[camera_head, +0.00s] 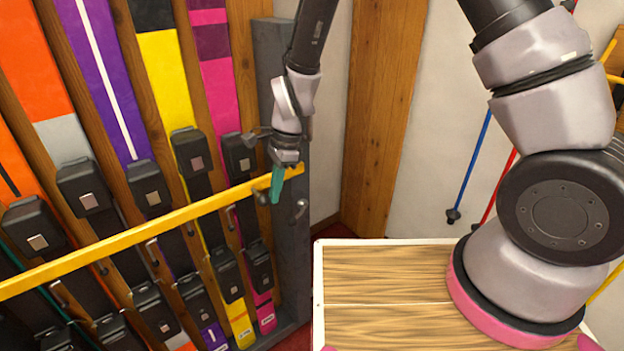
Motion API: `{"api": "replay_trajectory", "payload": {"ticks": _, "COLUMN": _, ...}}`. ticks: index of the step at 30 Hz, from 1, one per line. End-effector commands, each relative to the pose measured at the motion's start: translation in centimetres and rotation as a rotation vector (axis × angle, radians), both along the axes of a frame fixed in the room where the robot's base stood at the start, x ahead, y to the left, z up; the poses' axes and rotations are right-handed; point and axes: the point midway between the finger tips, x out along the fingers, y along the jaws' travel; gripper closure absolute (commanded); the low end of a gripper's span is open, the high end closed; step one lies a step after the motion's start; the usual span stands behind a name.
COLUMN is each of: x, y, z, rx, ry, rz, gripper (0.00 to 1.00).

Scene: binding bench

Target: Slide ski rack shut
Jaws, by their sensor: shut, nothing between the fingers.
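The ski rack stands on the left, with a dark grey end post (290,130) and wooden uprights between colourful skis. A yellow bar (120,241) runs across its front, rising to the right and ending near the end post. My gripper (276,190) points down at the bar's right end, its teal fingertips in front of the bar in the picture. It is shut and holds nothing. I cannot tell whether the fingers touch the bar. The fingers hide a small part of the bar.
Skis with black bindings, such as a yellow ski (165,75) and a purple ski (105,80), fill the rack. Small metal hooks (302,208) show along the bar. A white-edged wooden bench top (385,275) lies below my arm. Blue and red poles (470,170) lean at the right wall.

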Motion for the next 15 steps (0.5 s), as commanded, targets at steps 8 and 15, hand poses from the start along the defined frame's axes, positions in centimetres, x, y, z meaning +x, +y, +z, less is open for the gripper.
{"api": "replay_trajectory", "payload": {"ticks": 8, "x": -6.4, "y": 8.5, "z": 0.1, "rx": 0.004, "ry": -0.001, "rz": 0.014, "gripper": 1.0}}
{"api": "replay_trajectory", "payload": {"ticks": 15, "x": -11.2, "y": 14.8, "z": 0.1, "rx": 0.005, "ry": -0.001, "rz": 0.013, "gripper": 1.0}}
